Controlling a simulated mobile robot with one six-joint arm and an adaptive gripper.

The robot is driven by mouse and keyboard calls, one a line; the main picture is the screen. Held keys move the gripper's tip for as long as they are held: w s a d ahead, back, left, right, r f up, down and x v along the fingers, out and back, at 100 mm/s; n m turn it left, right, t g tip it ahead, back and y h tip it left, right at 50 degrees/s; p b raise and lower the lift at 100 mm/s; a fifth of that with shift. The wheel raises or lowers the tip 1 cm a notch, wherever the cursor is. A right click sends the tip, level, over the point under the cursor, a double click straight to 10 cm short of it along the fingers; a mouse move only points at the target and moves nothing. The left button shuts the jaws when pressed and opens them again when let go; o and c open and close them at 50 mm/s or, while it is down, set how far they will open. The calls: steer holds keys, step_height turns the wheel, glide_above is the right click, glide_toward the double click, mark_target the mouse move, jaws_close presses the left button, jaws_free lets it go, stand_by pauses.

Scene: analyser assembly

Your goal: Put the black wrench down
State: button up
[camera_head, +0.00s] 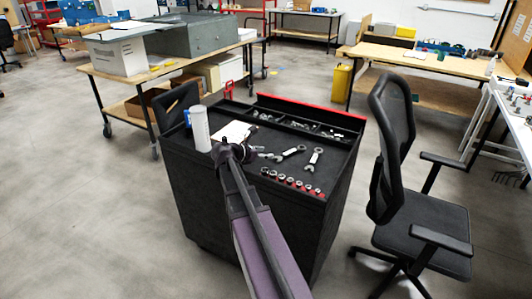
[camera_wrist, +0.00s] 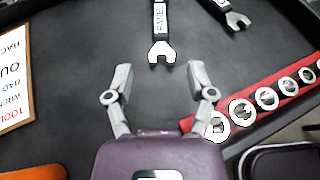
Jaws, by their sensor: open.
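My gripper (camera_wrist: 158,82) is open and empty in the wrist view, above the dark top of a tool cart (camera_head: 215,168). In the wrist view a wrench with a silver open end and a dark handle with a lettered pale label (camera_wrist: 160,45) lies on the cart top, just beyond and apart from my fingertips. A second, similar wrench (camera_wrist: 236,18) lies to its right. In the head view dark-handled wrenches with silver ends (camera_head: 291,152) (camera_head: 314,158) lie on the cart top, right of my gripper (camera_head: 240,150). I cannot tell which one is the black wrench.
A row of sockets (camera_wrist: 268,98) on a red strip runs along the cart's near right edge. A lettered board (camera_wrist: 14,65) lies at left. A white cylinder (camera_head: 200,128) stands on the cart's left corner. An office chair (camera_head: 425,215) stands close at right.

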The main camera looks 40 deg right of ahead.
stand_by(0.4)
steer(key=shift+s+a+r+p, duration=0.1)
steer(key=shift+a+r+p, duration=0.2)
steer(key=shift+p, duration=0.15)
steer(key=s+a+r+m+y+p, duration=0.4)
steer(key=a+r+m+p, duration=0.2)
steer(key=a+p, duration=0.4)
steer(key=s+a+r+m+y+p, duration=0.4)
steer(key=a+p, duration=0.6)
steer(key=a, duration=0.4)
steer(key=s+a+r+m+y+p, duration=0.4)
steer(key=a+r+m+p, duration=0.4)
steer(key=a+r+p, duration=0.2)
steer(key=shift+s+a+y+p, duration=0.3)
steer(key=shift+a+y+p, duration=0.35)
steer(key=shift+a, duration=0.3)
steer(key=shift+c, duration=1)
steer(key=shift+d, duration=0.15)
